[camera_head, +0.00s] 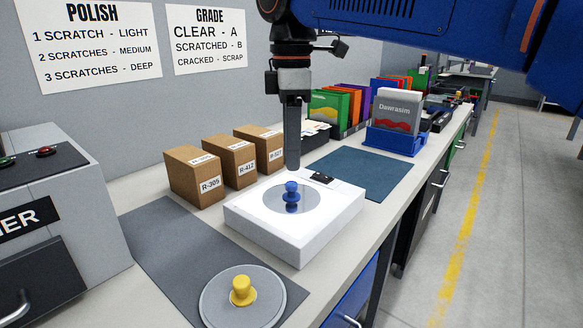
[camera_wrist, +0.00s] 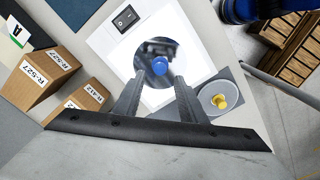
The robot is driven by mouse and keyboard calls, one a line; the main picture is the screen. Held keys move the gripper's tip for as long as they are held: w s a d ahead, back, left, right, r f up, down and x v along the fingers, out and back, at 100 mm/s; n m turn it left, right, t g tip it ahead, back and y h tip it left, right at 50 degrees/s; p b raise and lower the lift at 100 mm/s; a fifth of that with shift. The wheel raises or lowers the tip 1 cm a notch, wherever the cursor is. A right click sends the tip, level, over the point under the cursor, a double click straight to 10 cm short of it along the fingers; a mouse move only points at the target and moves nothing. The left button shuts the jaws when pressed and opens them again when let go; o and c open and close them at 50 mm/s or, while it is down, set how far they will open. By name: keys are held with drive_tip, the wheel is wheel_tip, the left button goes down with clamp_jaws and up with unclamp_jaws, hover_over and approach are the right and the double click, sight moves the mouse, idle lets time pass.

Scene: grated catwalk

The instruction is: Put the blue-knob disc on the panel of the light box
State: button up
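The blue-knob disc (camera_head: 308,199) lies flat on the top of the white light box (camera_head: 262,228), near its middle, with its blue knob (camera_head: 291,189) upright. In the wrist view, the blue knob (camera_wrist: 160,67) shows just beyond and between my fingertips, and the light box (camera_wrist: 108,42) lies around the disc. My gripper (camera_head: 292,165) points down above the disc, a little behind the knob in the head view. Its two fingers (camera_wrist: 159,77) are apart with nothing between them in the wrist view. A black switch (camera_head: 321,178) sits at the box's far edge.
A yellow-knob disc (camera_head: 215,298) lies on a dark grey mat (camera_head: 160,242) in front. Several labelled cardboard boxes (camera_head: 193,177) stand left of the light box. Behind it are a blue-grey mat (camera_head: 350,170) and a blue holder (camera_head: 395,143). A grey machine (camera_head: 75,205) stands at left.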

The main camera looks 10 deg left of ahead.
sight(292, 183)
wheel_tip(292, 183, up, 6)
drive_tip(key=shift+r, duration=0.2)
drive_tip(key=s+d+f+m+t+y, duration=0.1)
drive_tip(key=d+f+m, duration=0.45)
drive_tip(key=d, duration=0.55)
drive_tip(key=s+d+f+m+t, duration=0.1)
drive_tip(key=d+f+m, duration=0.4)
drive_tip(key=d, duration=0.5)
drive_tip(key=s+d+f+m+t, duration=0.1)
drive_tip(key=s+d+f+m, duration=0.2)
drive_tip(key=f, duration=0.4)
drive_tip(key=s+d+f+m+t, duration=0.1)
drive_tip(key=s+d+f+m, duration=0.3)
drive_tip(key=d+f, duration=0.4)
drive_tip(key=s+d+f+m+h, duration=0.1)
drive_tip(key=s+d+f+m, duration=0.2)
drive_tip(key=s+d+f, duration=0.2)
wheel_tip(292, 183, down, 3)
drive_tip(key=shift+d+r+t, duration=0.15)
drive_tip(key=shift+d+t, duration=0.1)
drive_tip(key=shift+t, duration=0.15)
